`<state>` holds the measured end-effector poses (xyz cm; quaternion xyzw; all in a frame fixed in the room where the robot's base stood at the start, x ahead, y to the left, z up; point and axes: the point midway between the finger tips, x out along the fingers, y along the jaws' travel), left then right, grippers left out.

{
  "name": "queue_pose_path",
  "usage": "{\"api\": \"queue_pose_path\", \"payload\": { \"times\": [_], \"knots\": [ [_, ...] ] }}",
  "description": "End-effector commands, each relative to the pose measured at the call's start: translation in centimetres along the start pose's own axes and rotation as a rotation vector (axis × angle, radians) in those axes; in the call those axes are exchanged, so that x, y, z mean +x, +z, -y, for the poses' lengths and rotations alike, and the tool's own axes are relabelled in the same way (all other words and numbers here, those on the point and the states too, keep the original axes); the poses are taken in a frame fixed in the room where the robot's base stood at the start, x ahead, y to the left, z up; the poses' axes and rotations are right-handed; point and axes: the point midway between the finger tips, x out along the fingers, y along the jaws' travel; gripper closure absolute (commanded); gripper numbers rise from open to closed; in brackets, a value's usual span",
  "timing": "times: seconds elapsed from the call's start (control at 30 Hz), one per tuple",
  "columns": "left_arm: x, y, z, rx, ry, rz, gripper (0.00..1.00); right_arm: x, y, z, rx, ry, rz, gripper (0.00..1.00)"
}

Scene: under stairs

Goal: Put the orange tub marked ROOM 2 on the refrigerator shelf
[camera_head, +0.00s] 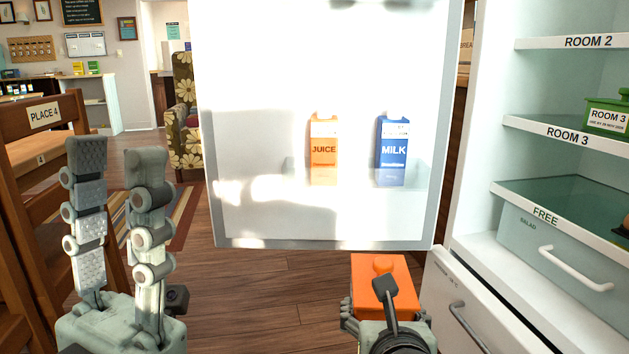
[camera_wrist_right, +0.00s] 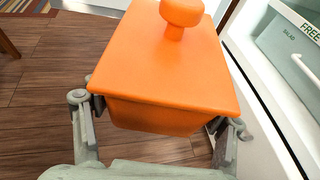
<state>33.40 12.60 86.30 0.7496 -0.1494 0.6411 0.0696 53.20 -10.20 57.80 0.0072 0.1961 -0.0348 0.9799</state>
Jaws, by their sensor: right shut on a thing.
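The orange tub (camera_head: 381,277), with a lid and a round knob, is held up in front of the open refrigerator, low in the head view. It also shows large in the right wrist view (camera_wrist_right: 165,70); no label is visible on it. My right gripper (camera_wrist_right: 160,125) is shut on the tub, with a finger at each side. The refrigerator shelf labelled ROOM 2 (camera_head: 588,42) is at the upper right, and its visible part is bare. My left gripper (camera_head: 115,165) is open and empty at the left, fingers pointing up.
A green ROOM 3 tub (camera_head: 607,116) stands on the ROOM 3 shelf (camera_head: 565,133). The FREE shelf (camera_head: 560,200) is below, above a salad drawer (camera_head: 560,255). The open door (camera_head: 320,225) holds juice (camera_head: 323,150) and milk (camera_head: 392,152) cartons.

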Motion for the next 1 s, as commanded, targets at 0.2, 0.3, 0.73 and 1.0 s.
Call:
{"api": "queue_pose_path", "payload": {
  "times": [0.2, 0.3, 0.73, 1.0],
  "knots": [
    [-0.1, -0.4, 0.0, 0.002, 0.003, -0.026, 0.66, -1.7, -3.1, -2.2, -0.022, 0.050, 0.003, 0.79],
    [-0.1, -0.5, 0.0, 0.003, 0.004, -0.032, 0.66, -2.1, -3.7, -2.7, -0.025, 0.061, 0.004, 0.79],
    [0.0, -0.4, 0.0, 0.003, 0.004, -0.024, 0.66, -2.0, -3.6, -2.7, -0.023, 0.055, 0.006, 0.79],
    [0.4, 1.1, 0.2, 0.006, 0.000, 0.060, 0.66, -0.3, -1.6, -0.7, 0.011, -0.023, 0.008, 0.79]
  ]
}}
